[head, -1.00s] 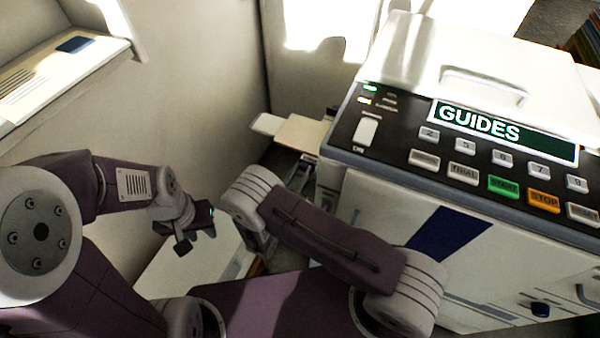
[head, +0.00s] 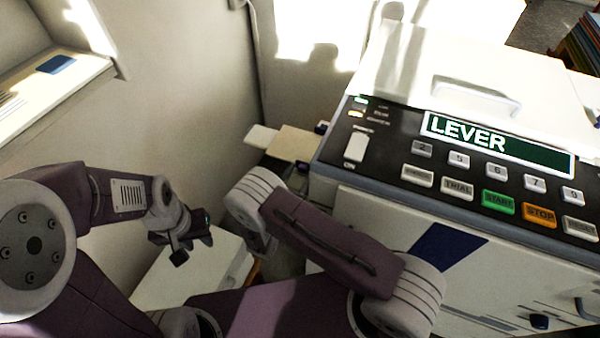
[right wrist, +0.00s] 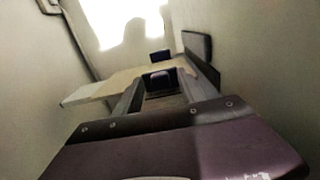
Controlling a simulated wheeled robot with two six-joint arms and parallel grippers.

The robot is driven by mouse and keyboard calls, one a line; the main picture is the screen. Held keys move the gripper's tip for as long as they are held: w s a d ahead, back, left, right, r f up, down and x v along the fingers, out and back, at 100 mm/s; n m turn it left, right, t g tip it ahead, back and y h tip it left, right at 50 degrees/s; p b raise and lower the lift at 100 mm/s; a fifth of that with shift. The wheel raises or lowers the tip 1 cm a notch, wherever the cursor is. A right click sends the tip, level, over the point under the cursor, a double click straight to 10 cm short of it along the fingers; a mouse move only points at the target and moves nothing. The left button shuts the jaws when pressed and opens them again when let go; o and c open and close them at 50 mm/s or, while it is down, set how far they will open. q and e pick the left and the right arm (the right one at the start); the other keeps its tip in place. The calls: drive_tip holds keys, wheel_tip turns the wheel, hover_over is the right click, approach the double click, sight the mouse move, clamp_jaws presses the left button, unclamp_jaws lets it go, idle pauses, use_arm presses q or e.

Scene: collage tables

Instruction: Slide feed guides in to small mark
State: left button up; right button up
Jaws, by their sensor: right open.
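The feed tray (head: 295,143) with a tan surface sticks out from the left side of the white machine (head: 370,213). It also shows in the right wrist view (right wrist: 105,90). Two small dark purple blocks, seemingly the feed guides, stand at the tray: a farther one (right wrist: 160,57) and a nearer one (right wrist: 160,79). My right gripper (right wrist: 167,84) is open, its fingers on either side of the nearer block; contact cannot be told. In the head view my right forearm mostly hides this gripper. My left gripper (head: 191,250) is open and empty, left of the machine.
A wall (head: 190,90) stands close behind and left of the tray. A white surface (head: 195,270) lies below my left gripper. A ledge (head: 50,85) is at upper left.

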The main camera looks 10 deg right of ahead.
drive_tip(key=v, duration=0.8)
drive_tip(key=shift+s+a+p, duration=0.2)
drive_tip(key=shift+s+p, duration=0.05)
drive_tip(key=shift+p, duration=0.05)
